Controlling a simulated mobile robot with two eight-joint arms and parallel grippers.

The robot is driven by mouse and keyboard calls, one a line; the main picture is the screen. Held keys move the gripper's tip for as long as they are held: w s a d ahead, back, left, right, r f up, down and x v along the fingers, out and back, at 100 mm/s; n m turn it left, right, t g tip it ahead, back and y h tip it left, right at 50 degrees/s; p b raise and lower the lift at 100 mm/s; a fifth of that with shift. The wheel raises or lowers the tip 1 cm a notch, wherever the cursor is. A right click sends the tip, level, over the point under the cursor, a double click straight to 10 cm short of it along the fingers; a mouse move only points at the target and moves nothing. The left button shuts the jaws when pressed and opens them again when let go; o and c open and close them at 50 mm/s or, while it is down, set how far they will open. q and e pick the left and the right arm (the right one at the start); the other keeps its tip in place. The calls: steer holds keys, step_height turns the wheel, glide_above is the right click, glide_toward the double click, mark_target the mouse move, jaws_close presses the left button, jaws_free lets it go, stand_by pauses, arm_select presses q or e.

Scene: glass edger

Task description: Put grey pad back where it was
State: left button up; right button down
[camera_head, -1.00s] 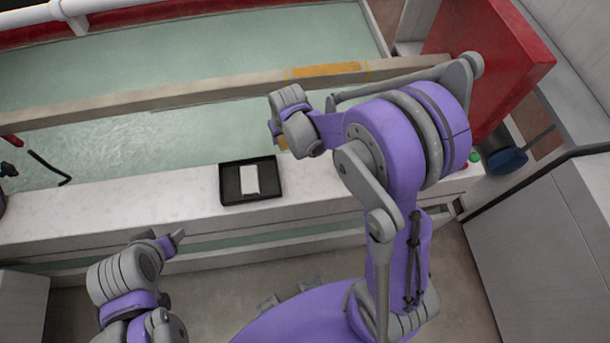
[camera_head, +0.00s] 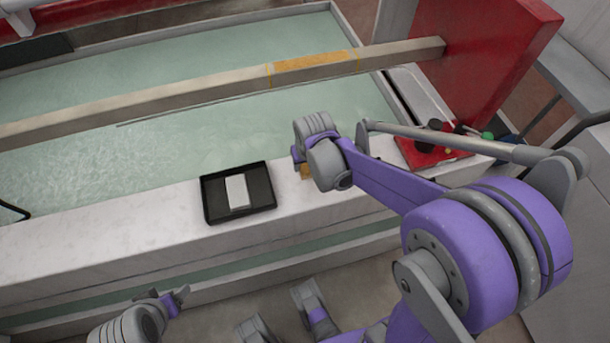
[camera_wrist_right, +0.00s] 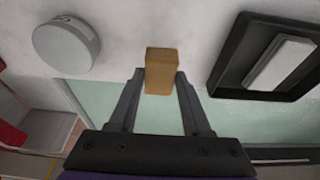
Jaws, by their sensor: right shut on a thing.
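A tan-orange block (camera_wrist_right: 160,72) is between the fingertips of my right gripper (camera_wrist_right: 158,78) in the right wrist view. In the head view a bit of the block (camera_head: 305,172) shows below my right gripper (camera_head: 300,165), over the white ledge right of the black tray. I cannot tell whether it touches the ledge. A pale grey-white rectangular pad (camera_head: 237,191) lies in the tray (camera_head: 208,205); it also shows in the right wrist view (camera_wrist_right: 281,61). My left gripper (camera_head: 168,298) is low at the left, empty, its opening unclear.
A round grey object (camera_wrist_right: 66,45) stands on the ledge in the right wrist view. The white ledge (camera_head: 110,235) is clear left of the tray. A long beam (camera_head: 180,92) crosses the pale green bed behind. A red panel (camera_head: 490,60) and red tray (camera_head: 425,155) are at right.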

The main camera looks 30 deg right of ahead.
mark_target(305, 174)
steer(key=shift+f+b, duration=0.5)
steer(key=shift+f, duration=1.85)
steer(key=shift+f, duration=0.15)
steer(key=shift+c, duration=1.8)
jaws_free()
